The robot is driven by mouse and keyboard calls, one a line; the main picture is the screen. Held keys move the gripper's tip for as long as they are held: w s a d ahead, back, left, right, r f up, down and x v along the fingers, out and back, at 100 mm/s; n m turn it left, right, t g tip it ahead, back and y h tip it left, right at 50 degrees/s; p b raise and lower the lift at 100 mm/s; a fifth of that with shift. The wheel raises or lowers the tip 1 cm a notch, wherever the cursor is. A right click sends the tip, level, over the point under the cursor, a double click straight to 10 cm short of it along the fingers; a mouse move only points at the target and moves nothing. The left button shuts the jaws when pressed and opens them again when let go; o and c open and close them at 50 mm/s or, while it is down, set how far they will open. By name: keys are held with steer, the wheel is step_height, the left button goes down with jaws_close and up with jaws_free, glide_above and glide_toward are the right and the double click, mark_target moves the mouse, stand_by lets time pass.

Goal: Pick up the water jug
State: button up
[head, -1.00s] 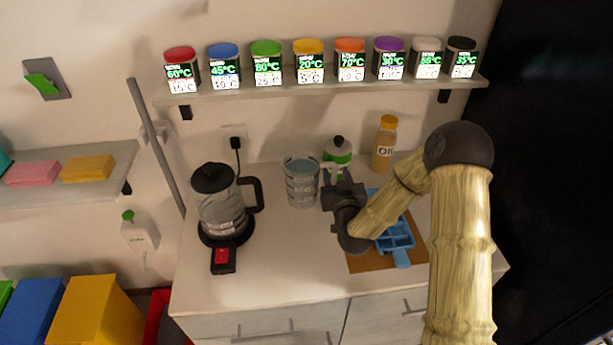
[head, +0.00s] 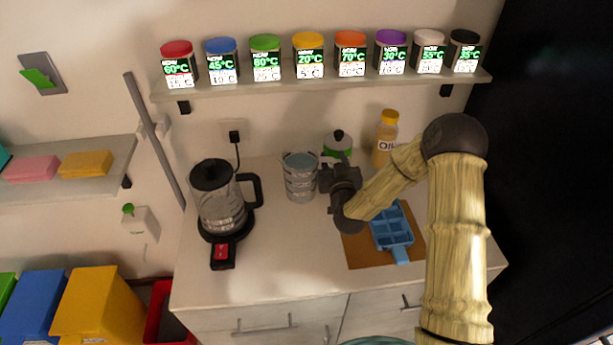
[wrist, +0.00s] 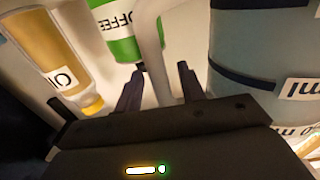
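The water jug (head: 300,178) is a clear, marked measuring jug holding bluish water. It stands upright on the white counter, right of the kettle. In the wrist view its bluish body (wrist: 255,55), with dark bands and "ml" labels, fills the right side. Its pale handle (wrist: 150,35) comes down between my two dark fingers. My gripper (head: 327,180) is at the jug's right side, at the handle. In the wrist view my gripper (wrist: 160,88) has its fingers apart, with a gap around the handle. In the head view my gripper hides most of the handle.
The black-lidded kettle (head: 218,200) stands left of the jug. A green coffee jar (head: 338,146) and an oil bottle (head: 384,140) stand behind my gripper. A blue tray (head: 392,232) lies on a brown board (head: 365,252). A spice shelf (head: 320,82) hangs above. The front counter is clear.

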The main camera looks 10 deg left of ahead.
steer(key=shift+a, duration=0.1)
jaws_close()
steer(key=shift+w, duration=0.1)
stand_by(0.7)
stand_by(0.5)
